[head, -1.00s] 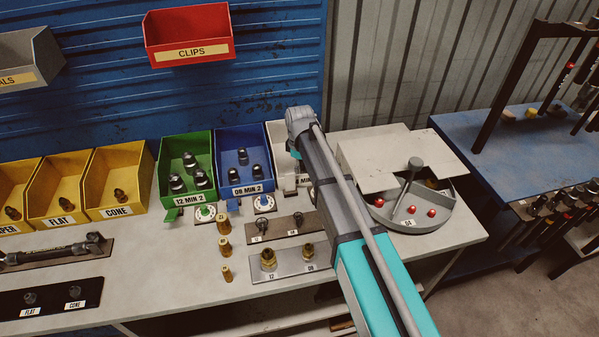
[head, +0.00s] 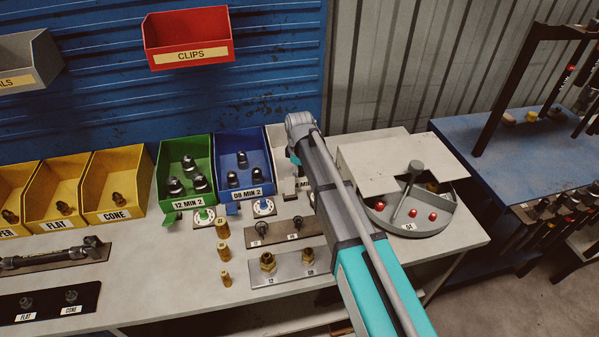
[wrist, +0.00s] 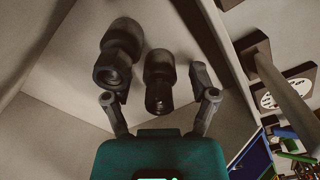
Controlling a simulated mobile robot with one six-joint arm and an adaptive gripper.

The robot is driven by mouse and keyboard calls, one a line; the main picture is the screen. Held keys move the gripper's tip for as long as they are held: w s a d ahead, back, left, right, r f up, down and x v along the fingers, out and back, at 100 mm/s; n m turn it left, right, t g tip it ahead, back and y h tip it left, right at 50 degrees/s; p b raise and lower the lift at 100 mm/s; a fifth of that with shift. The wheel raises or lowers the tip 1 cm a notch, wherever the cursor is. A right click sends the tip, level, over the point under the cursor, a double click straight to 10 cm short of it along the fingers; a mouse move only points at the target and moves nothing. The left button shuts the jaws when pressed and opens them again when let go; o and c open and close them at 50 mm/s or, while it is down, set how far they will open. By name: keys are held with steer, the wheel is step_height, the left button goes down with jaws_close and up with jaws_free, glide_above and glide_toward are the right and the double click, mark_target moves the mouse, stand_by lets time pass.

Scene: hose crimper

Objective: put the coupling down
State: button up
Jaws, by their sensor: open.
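In the wrist view two dark couplings lie in a pale bin (wrist: 60,125). One coupling (wrist: 158,82) is between the two fingers of my gripper (wrist: 157,84), with a visible gap on each side. The other coupling (wrist: 118,52) is just left of it, outside the left finger. My gripper is open. In the head view my arm covers most of the white bin (head: 274,140) at the right end of the bin row, and hides the gripper and both couplings.
A blue bin (head: 243,196) and a green bin (head: 187,204), each with dark couplings, stand left of the white one. A round grey tray (head: 445,228) with red balls is on the right. Brass fittings (head: 222,228) stand on the bench in front.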

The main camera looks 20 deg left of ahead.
steer(key=shift+r, duration=0.2)
step_height(320, 180, up, 12)
steer(key=p, duration=1.2)
stand_by(0.3)
stand_by(0.9)
steer(key=s+d+m, duration=0.1)
steer(key=d+m, duration=0.1)
steer(key=d, duration=0.5)
steer(key=s+d+m, duration=0.1)
steer(key=d+m, duration=0.2)
steer(key=d, duration=0.5)
steer(key=s+d+m, duration=0.1)
steer(key=d+m, duration=0.2)
steer(key=d, duration=0.4)
steer(key=shift+s+d, duration=0.3)
steer(key=shift+d, duration=0.1)
steer(key=s+d+m, duration=0.1)
steer(key=d, duration=0.2)
steer(key=s+d+m, duration=0.1)
steer(key=d, duration=0.2)
steer(key=s+d+m, duration=0.2)
steer(key=d, duration=0.1)
steer(key=s+d+m, duration=0.5)
steer(key=s+d, duration=0.1)
steer(key=d, duration=0.3)
steer(key=shift+s+d, duration=0.15)
